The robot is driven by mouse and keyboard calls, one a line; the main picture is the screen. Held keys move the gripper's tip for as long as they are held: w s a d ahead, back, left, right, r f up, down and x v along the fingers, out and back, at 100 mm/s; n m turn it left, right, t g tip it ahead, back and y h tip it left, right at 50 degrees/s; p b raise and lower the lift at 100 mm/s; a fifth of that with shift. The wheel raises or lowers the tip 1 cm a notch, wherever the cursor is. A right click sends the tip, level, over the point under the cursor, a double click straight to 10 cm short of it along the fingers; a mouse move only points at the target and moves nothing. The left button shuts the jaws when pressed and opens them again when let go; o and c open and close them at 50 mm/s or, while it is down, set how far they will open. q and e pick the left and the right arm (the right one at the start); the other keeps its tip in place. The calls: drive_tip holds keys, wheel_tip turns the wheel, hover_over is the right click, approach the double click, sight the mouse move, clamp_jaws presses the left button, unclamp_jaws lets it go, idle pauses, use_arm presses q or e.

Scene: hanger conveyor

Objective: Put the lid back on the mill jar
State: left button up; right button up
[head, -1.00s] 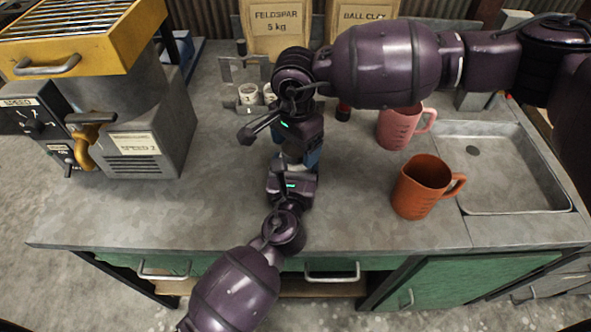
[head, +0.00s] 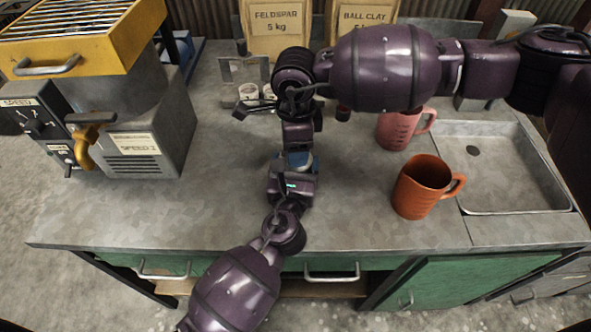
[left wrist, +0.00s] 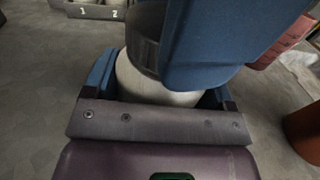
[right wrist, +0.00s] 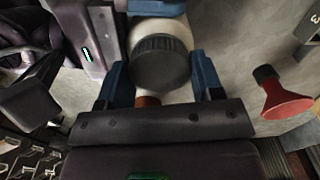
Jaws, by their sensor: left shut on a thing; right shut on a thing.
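The mill jar (left wrist: 150,88) is pale and stands upright between the blue fingers of my left gripper (head: 295,167), which is shut on its body. The dark ribbed lid (right wrist: 160,62) is at the top of the jar, between the blue fingers of my right gripper (head: 300,152), which is shut on it from above. In the left wrist view, a blue finger of my right gripper covers part of the lid (left wrist: 146,50). In the head view my grippers hide most of the jar. I cannot tell whether the lid is fully seated.
An orange jug (head: 420,190) and a pink jug (head: 395,130) stand right, beside the sink (head: 505,170). A grey machine (head: 150,130) stands left. The front left counter is clear.

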drive_tip(key=m, duration=0.3)
drive_tip(key=shift+m, duration=0.3)
drive_tip(key=o, duration=1.1)
wheel_tip(320, 180, up, 12)
use_arm(q)
drive_tip(key=o, duration=1.7)
drive_tip(key=shift+c, duration=0.2)
drive_tip(key=shift+s, duration=0.1)
